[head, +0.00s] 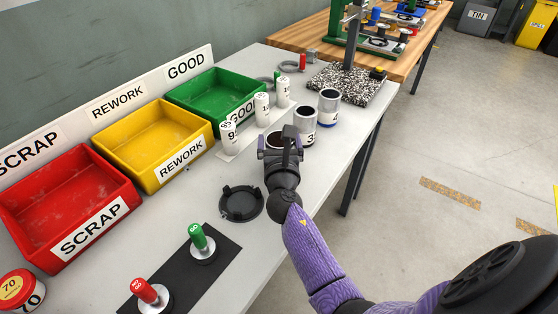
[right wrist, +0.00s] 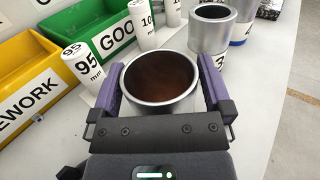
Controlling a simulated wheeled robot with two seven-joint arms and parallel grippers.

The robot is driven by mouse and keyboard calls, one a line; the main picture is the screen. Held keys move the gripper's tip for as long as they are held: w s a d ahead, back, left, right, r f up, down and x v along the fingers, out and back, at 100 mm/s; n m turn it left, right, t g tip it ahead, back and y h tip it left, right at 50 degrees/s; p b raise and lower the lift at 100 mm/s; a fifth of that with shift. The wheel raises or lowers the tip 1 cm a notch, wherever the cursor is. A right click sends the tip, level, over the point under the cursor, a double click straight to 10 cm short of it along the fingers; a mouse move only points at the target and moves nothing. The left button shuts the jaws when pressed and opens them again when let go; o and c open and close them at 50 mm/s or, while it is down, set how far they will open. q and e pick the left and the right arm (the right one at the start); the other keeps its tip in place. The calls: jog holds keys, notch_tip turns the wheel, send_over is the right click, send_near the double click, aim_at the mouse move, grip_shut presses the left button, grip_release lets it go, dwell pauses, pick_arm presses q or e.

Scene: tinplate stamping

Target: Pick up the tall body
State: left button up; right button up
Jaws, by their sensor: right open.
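Three open grey metal can bodies stand in a row on the bench. The nearest body (right wrist: 160,90) is between the two purple fingers of my right gripper (head: 279,146), which are open on either side of its rim. In the head view this body is mostly hidden behind the gripper. The middle body, marked 3 (head: 307,135), stands just beyond it; it also shows in the right wrist view (right wrist: 209,42). The farthest body, with a blue band (head: 329,108), stands behind that. I cannot tell from label which is the tall body. My left gripper is out of view.
White labelled cylinders (head: 229,138) stand left of the bodies. Red SCRAP (head: 93,227), yellow REWORK (head: 181,160) and green GOOD (head: 235,113) bins line the wall. A black round holder (head: 241,204) and red and green stamps (head: 198,237) are nearer. A speckled plate (head: 365,90) lies beyond.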

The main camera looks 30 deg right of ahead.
grip_shut()
dwell(0.3)
